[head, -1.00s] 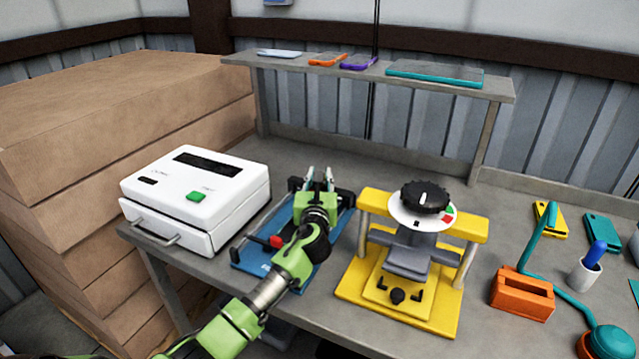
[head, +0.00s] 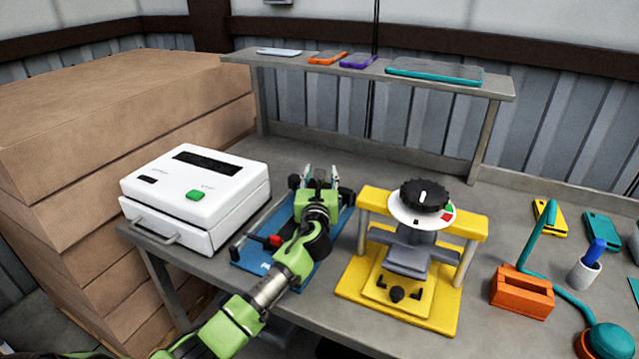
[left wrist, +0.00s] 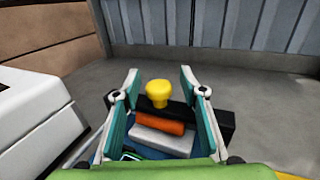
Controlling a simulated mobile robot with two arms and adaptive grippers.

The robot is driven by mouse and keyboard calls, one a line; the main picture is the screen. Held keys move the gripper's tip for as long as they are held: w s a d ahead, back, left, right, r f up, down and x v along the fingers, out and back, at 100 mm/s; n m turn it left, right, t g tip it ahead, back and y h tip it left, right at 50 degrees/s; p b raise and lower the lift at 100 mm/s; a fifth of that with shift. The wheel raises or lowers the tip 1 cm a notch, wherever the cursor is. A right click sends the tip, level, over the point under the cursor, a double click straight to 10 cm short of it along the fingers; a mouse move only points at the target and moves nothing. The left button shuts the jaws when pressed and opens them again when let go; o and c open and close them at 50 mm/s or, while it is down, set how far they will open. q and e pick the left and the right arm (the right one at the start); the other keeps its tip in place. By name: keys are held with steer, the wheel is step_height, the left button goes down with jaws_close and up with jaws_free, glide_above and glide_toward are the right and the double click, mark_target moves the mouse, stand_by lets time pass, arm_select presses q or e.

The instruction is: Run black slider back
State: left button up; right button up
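The blue fixture (head: 253,252) lies on the bench between the white machine and the yellow press. The black slider (left wrist: 226,120) is a bar across its far part with a yellow knob (left wrist: 158,91) on top. In the head view the slider's end (head: 294,183) shows left of the gripper, and the knob is hidden. My left gripper (head: 320,176) is over the fixture. In the left wrist view its teal fingers (left wrist: 159,78) stand apart on either side of the knob, with gaps visible. An orange block (left wrist: 160,127) and a pale block (left wrist: 160,141) lie in front of the slider.
The white machine (head: 190,200) stands close on the left and the yellow press (head: 440,318) close on the right. A red-tipped black lever (head: 271,241) sits at the fixture's front. The grey bench (head: 385,165) is clear behind the fixture, below a raised shelf (head: 365,73).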

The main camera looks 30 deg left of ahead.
arm_select(q)
steer(key=v, duration=1.1)
steer(key=shift+s, duration=0.2)
steer(key=shift+d, duration=0.1)
